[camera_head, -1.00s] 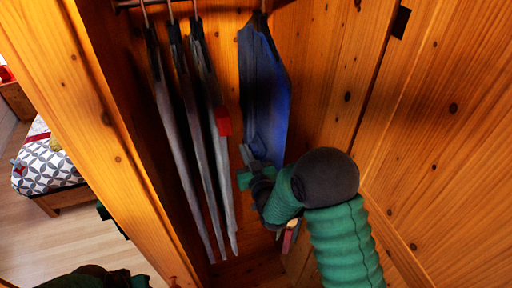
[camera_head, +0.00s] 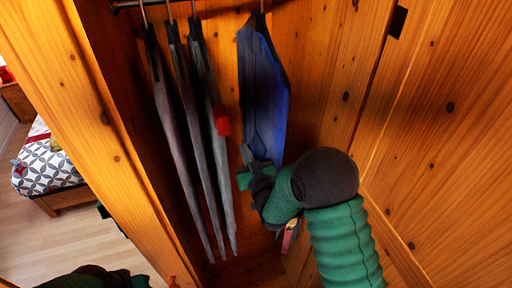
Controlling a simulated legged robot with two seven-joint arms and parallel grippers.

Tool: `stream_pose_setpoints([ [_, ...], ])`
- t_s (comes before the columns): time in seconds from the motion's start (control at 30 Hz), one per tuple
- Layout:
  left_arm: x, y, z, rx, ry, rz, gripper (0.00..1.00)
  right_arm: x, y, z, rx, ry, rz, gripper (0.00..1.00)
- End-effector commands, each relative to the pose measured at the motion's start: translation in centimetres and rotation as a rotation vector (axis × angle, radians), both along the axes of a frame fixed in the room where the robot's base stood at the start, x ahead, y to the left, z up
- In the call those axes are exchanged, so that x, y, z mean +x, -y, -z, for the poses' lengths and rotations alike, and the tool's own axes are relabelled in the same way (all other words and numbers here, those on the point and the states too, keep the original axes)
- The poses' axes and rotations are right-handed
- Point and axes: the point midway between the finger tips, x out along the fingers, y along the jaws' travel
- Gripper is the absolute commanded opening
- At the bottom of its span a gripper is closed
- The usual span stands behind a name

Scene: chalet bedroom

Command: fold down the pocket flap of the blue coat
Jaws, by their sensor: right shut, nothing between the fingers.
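The blue coat (camera_head: 264,95) hangs edge-on from the rail inside the wooden wardrobe, right of several grey garments. My right gripper (camera_head: 246,164) is shut and empty at the coat's lower left edge. It overlaps the coat in the picture; I cannot tell whether it touches. The gripper and my arm hide the coat's lower end. I cannot make out the pocket flap. My left arm (camera_head: 95,278) shows only as a dark green part at the bottom left. A dark piece beside the wardrobe post may be its hand, but its fingers cannot be made out.
A wooden post (camera_head: 110,130) stands left and a wooden panel (camera_head: 450,150) right. A bed (camera_head: 48,170) is beyond the post. There is a narrow gap between the garments and the coat.

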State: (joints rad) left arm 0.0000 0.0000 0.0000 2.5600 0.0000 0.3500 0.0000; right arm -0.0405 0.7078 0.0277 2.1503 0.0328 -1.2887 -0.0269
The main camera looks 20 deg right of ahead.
Motion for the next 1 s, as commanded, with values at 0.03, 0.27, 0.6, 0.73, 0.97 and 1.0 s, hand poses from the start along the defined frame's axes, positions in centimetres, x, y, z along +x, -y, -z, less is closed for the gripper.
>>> stream_pose_setpoints([
  [0.03,0.0,0.0,0.1,0.0,0.0,0.0,0.36,0.0,0.0,0.1,0.0,0.0,0.0,0.0],
  [0.27,0.0,0.0,1.0,0.0,0.0,0.0,0.36,0.0,0.7,0.9,0.0,0.0,0.002,0.0],
  [0.6,0.0,0.0,2.4,0.0,0.0,0.0,0.36,0.0,1.7,2.2,0.0,-0.001,0.001,0.0],
  [0.73,0.0,0.0,2.9,0.0,0.0,0.0,0.36,0.1,2.1,2.6,0.0,0.0,0.001,0.0],
  [0.97,0.0,0.0,3.9,0.0,0.0,0.0,0.36,0.1,2.8,3.5,0.0,0.0,0.001,0.0],
  [1.0,0.0,0.0,4.0,0.0,0.0,0.0,0.36,0.1,2.9,3.6,0.0,0.0,0.001,0.0],
])
